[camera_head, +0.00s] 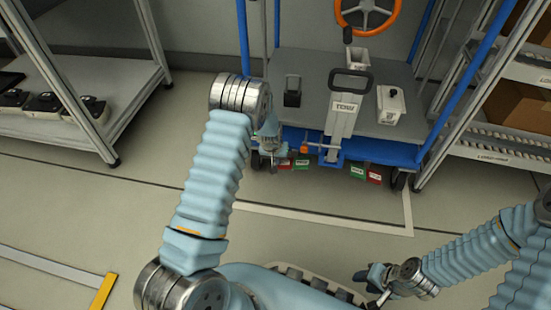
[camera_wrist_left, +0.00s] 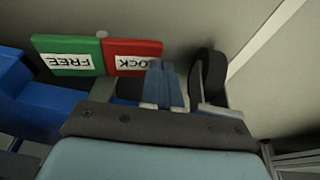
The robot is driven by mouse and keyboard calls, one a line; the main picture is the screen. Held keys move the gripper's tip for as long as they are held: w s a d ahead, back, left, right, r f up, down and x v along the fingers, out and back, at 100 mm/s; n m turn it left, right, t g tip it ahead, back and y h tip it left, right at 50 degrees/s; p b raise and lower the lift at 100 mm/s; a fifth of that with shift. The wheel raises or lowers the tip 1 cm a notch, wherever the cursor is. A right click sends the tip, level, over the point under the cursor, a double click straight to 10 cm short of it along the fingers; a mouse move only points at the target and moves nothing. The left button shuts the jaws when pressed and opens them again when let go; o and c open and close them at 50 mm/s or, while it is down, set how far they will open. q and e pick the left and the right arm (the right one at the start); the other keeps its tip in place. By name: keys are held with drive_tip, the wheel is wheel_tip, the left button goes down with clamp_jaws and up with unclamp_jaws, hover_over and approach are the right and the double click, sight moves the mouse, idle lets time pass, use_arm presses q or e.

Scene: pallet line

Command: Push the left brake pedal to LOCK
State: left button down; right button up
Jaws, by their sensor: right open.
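The left brake pedal has a red LOCK half (camera_head: 284,164) and a green FREE half (camera_head: 302,163), low at the front left of the blue cart. In the left wrist view the red LOCK half (camera_wrist_left: 130,56) and the green FREE half (camera_wrist_left: 68,55) appear upside down. My left gripper (camera_head: 270,158) is low beside the red half. In its wrist view the fingers (camera_wrist_left: 165,85) are together and empty, and their tips overlap the right end of the red half; contact cannot be told. My right gripper (camera_head: 372,284) is open and empty at the bottom right.
The cart (camera_head: 396,152) carries a grey handle unit (camera_head: 345,108) and a white container (camera_head: 390,104). A second green and red pedal (camera_head: 365,173) is at its right. A dark caster (camera_wrist_left: 211,75) stands beside my left fingers. Shelves flank the cart; the floor in front is clear.

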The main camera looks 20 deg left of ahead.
use_arm(q)
drive_tip(key=s+a+r+p, duration=0.2)
drive_tip(key=r, duration=0.4)
drive_tip(key=s+a+r+p, duration=0.1)
drive_tip(key=a+r+p, duration=0.1)
drive_tip(key=r, duration=0.4)
drive_tip(key=shift+s+r, duration=0.35)
drive_tip(key=shift+s, duration=0.05)
drive_tip(key=s+d+g+h+p, duration=0.1)
drive_tip(key=s+d+p, duration=0.4)
drive_tip(key=s+d, duration=0.5)
drive_tip(key=s+d+r+m+g+h+p, duration=0.1)
drive_tip(key=s+d+h+p, duration=0.2)
drive_tip(key=s+d+p, duration=0.3)
drive_tip(key=s+d, duration=0.5)
drive_tip(key=s, duration=0.5)
drive_tip(key=shift+s+d+r+g+p, duration=0.15)
drive_tip(key=shift+s+r+g+p, duration=0.15)
